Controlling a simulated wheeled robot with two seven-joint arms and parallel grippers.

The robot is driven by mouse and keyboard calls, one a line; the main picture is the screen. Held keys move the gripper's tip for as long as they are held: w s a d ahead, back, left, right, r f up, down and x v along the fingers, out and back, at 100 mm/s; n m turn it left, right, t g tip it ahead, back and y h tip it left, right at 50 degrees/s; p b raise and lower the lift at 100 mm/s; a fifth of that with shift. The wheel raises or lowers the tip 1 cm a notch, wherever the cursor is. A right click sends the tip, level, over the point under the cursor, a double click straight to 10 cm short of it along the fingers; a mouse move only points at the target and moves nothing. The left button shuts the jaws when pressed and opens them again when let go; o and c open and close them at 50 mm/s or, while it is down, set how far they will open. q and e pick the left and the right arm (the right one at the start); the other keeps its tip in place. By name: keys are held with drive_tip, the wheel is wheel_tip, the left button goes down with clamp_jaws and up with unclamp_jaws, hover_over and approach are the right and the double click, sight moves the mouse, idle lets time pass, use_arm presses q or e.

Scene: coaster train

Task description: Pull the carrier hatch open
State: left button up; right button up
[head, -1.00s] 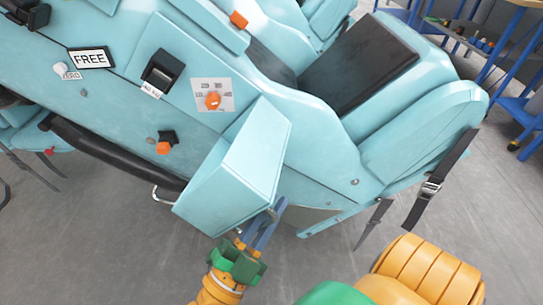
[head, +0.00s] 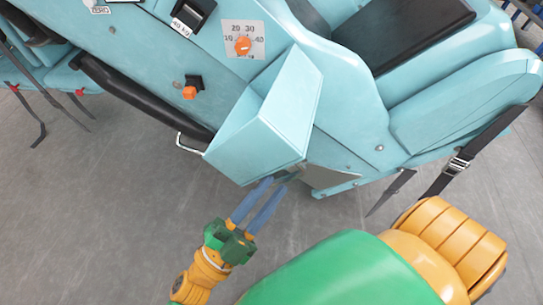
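A light-blue, wedge-shaped box (head: 285,110) sticks out from the side of the light-blue train car in the head view. A grey panel (head: 325,178) sits low on the car just right of it. No label marks the carrier hatch, so I cannot tell which of these parts it is. My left gripper (head: 278,182) reaches up from the lower left, its two blue fingers apart. Their tips are at the box's lower corner, by a small dark part; the tips are partly hidden, and I cannot tell whether they touch. My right gripper is not in view.
An orange dial (head: 243,45) and an orange knob (head: 189,92) are on the car's side. A black padded bar (head: 140,100) runs to the left. A seat strap with a buckle (head: 457,164) hangs at the right. The grey floor (head: 110,220) at lower left is clear.

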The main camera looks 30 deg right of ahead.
use_arm(q)
drive_tip(key=f+b+v, duration=0.1)
drive_tip(key=b+v, duration=0.1)
drive_tip(key=v, duration=0.6)
drive_tip(key=shift+s+d, duration=0.25)
drive_tip(key=shift+s, duration=0.05)
drive_tip(key=shift+r, duration=0.1)
